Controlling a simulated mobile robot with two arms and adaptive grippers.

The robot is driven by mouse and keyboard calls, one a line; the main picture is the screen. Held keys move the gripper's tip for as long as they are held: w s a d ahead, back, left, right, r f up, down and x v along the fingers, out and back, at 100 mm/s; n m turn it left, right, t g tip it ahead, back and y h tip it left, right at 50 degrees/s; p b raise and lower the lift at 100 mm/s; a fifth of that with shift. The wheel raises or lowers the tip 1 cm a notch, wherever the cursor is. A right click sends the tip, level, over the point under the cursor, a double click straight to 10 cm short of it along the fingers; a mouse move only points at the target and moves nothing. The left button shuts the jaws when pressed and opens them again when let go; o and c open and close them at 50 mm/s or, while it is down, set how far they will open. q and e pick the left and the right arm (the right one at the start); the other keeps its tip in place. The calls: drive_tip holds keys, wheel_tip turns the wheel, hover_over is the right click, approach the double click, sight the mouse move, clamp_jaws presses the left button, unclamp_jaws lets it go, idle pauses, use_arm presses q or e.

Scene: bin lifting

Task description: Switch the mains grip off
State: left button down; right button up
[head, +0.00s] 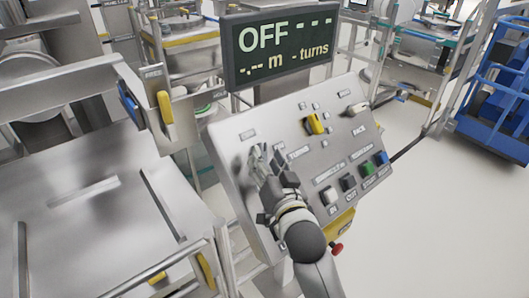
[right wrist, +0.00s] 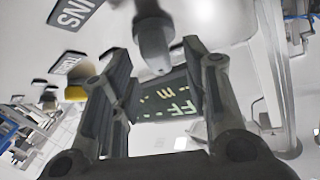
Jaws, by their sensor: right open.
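The control panel (head: 222,150) slopes up in the middle of the head view. My right gripper (head: 259,158) is over its upper left part. In the right wrist view my right gripper (right wrist: 160,85) is open, one finger on each side. A dark grey grip (right wrist: 152,40), which looks like the mains grip, points down into the gap between the fingers, near a label ending in "INS". I cannot tell whether a finger touches it. In the head view my gripper mostly hides this grip. The display (head: 278,47) above the panel reads OFF. My left gripper is not in view.
A yellow selector knob (head: 314,124) is right of my gripper on the panel. White, black, green and blue buttons (head: 366,169) line its lower right, with a red knob (head: 337,248) below. A steel table (head: 75,200) stands left; a blue cart (head: 500,100) stands right.

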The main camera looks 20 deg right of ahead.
drive_tip(key=shift+w, duration=1.1)
drive_tip(key=shift+c, duration=0.4)
drive_tip(key=c, duration=0.5)
drive_tip(key=shift+c, duration=0.2)
drive_tip(key=shift+d+n+y+p, duration=0.1)
drive_tip(key=shift+n+y+p, duration=0.2)
drive_tip(key=shift+n+y, duration=0.1)
drive_tip(key=n+y+p, duration=0.1)
drive_tip(key=n+y, duration=0.1)
drive_tip(key=n, duration=0.1)
drive_tip(key=shift+y, duration=0.3)
drive_tip(key=shift+n+y, duration=1.6)
drive_tip(key=shift+n, duration=0.7)
drive_tip(key=shift+y, duration=0.3)
